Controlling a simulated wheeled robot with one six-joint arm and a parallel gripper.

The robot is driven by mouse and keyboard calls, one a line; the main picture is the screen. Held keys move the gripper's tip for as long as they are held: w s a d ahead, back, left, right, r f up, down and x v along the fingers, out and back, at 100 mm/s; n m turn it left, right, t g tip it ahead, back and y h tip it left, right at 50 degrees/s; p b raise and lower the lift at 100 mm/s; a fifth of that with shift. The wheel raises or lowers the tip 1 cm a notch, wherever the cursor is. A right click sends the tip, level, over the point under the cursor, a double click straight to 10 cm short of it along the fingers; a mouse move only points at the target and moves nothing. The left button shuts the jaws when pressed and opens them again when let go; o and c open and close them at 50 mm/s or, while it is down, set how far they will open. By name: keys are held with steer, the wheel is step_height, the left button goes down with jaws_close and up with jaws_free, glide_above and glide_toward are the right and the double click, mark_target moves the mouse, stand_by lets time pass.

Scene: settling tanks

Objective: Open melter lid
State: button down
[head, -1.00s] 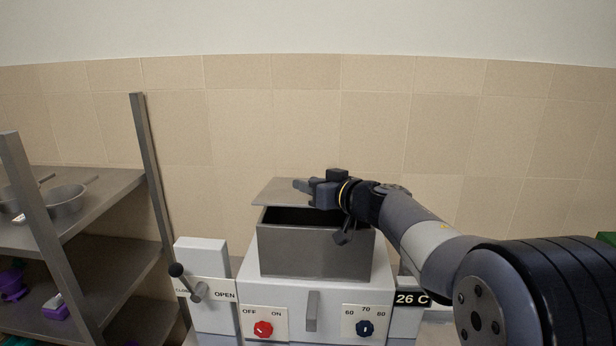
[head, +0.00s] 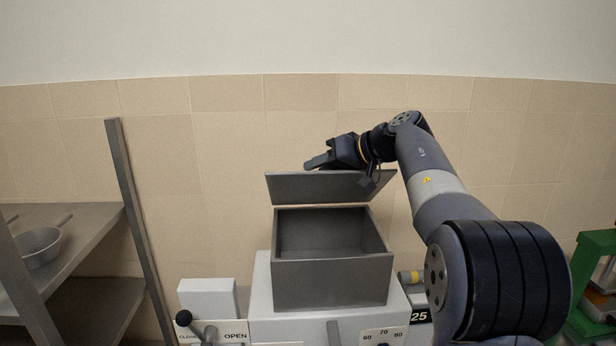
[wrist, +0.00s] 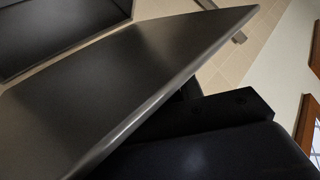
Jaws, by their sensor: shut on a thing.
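The melter (head: 332,283) is a grey metal box with an open top on a white base. Its lid (head: 325,188) is a flat grey plate, raised and tilted up behind the box opening. The box inside looks empty and dark grey. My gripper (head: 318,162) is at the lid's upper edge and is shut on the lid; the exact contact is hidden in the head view. In the wrist view the lid (wrist: 120,85) fills much of the picture, with a dark gripper finger (wrist: 215,150) against its edge and the box opening (wrist: 55,30) at the upper left.
A lever (head: 184,318) sits on a white block marked OPEN, left of the melter. A green machine (head: 592,262) stands at the right. A tiled wall is behind.

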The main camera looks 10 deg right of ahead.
steer(key=shift+w+r+m+g, duration=0.3)
steer(key=shift+w+r+g, duration=0.15)
steer(key=shift+w, duration=0.35)
steer(key=shift+w+r+m+g, duration=0.35)
steer(key=shift+w+r, duration=0.2)
steer(key=shift+w, duration=0.2)
steer(key=c, duration=1)
jaws_free()
steer(key=shift+o, duration=0.2)
steer(key=shift+d+r, duration=0.1)
steer(key=shift+d, duration=0.05)
steer(key=v, duration=1)
steer(key=shift+r, duration=0.3)
steer(key=shift+s+d, duration=0.1)
steer(key=shift+c, duration=0.5)
